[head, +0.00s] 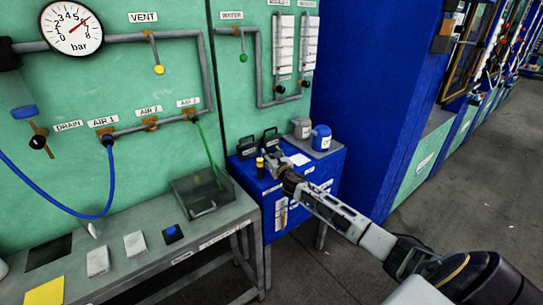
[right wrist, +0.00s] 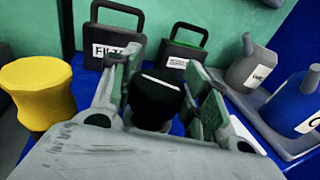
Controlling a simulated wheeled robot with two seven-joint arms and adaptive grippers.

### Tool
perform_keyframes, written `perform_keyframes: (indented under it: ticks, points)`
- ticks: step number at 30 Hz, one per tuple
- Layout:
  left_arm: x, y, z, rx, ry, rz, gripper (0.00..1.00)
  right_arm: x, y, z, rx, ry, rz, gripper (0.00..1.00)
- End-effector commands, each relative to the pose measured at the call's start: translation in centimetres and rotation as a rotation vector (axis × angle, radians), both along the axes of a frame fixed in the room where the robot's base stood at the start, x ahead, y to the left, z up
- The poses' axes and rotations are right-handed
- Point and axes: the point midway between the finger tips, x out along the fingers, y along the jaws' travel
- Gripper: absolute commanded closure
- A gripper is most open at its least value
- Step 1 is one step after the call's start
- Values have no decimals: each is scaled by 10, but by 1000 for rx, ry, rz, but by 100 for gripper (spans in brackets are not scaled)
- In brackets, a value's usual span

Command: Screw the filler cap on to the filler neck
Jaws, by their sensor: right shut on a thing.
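My right gripper (head: 273,162) is over the top of the blue cabinet. In the right wrist view, its two fingers (right wrist: 160,95) are on either side of a black, round cap-like piece (right wrist: 158,92) with a pale line across its top, which I take to be the filler cap. The gripper is shut on it. The lower part of this piece is hidden by the gripper body, so I cannot tell whether it sits on the filler neck. I cannot make out the neck in either view. My left gripper is not in view.
A yellow knob (right wrist: 36,90) stands close on the left of the right gripper. Two black handled boxes (right wrist: 112,48) (right wrist: 182,50) stand behind. A grey jug (head: 302,128) and a blue jug (head: 321,138) stand on a tray at the right. A grey bench (head: 120,275) is at the left.

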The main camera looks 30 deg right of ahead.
Motion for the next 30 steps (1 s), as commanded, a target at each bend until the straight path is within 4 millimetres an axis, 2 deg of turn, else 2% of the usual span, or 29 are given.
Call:
perform_keyframes:
  ticks: [30]
  points:
    - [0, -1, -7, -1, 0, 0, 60, 0, 0, -10, 0, 0, 0, 78]
